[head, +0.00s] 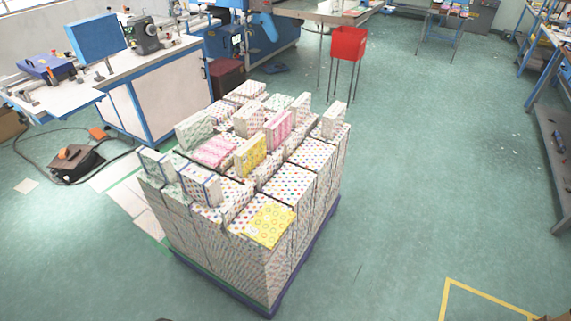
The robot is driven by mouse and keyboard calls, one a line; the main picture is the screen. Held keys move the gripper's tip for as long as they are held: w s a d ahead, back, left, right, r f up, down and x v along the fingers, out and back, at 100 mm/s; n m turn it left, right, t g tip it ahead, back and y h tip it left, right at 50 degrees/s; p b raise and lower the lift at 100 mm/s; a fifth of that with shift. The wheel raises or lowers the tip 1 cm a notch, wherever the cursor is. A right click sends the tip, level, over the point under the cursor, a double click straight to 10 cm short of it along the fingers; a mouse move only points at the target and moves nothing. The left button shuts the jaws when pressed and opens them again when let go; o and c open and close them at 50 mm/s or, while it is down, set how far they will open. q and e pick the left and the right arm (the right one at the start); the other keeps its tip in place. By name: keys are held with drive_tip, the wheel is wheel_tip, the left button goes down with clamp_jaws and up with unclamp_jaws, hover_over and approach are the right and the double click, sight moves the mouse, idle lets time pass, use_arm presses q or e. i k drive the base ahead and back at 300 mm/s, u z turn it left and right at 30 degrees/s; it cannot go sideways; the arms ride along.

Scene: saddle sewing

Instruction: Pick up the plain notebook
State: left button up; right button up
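A large stack of notebooks (297,181) in patterned covers stands on a dark blue pallet (275,306) in the middle of the head view. Most covers are white with small coloured dots. A yellow notebook (270,226) lies flat on the front right corner of the stack. Another yellow notebook (250,155) stands upright near the middle, beside an upright pink one (278,130). A pink striped notebook (215,151) lies to their left. I cannot tell any cover here as clearly plain; they are small in the view. Neither of my grippers is in view.
A workbench (150,95) with a sewing machine (146,37) and a blue panel (94,38) stands behind left. A red bin (348,43) on legs stands behind. A black-and-orange device (68,160) and cables lie left of the pallet. The green floor at right is clear up to the shelves.

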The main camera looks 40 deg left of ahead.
sight(269, 170)
drive_tip(key=u, duration=0.05)
drive_tip(key=i, duration=2.35)
drive_tip(key=u, duration=2.75)
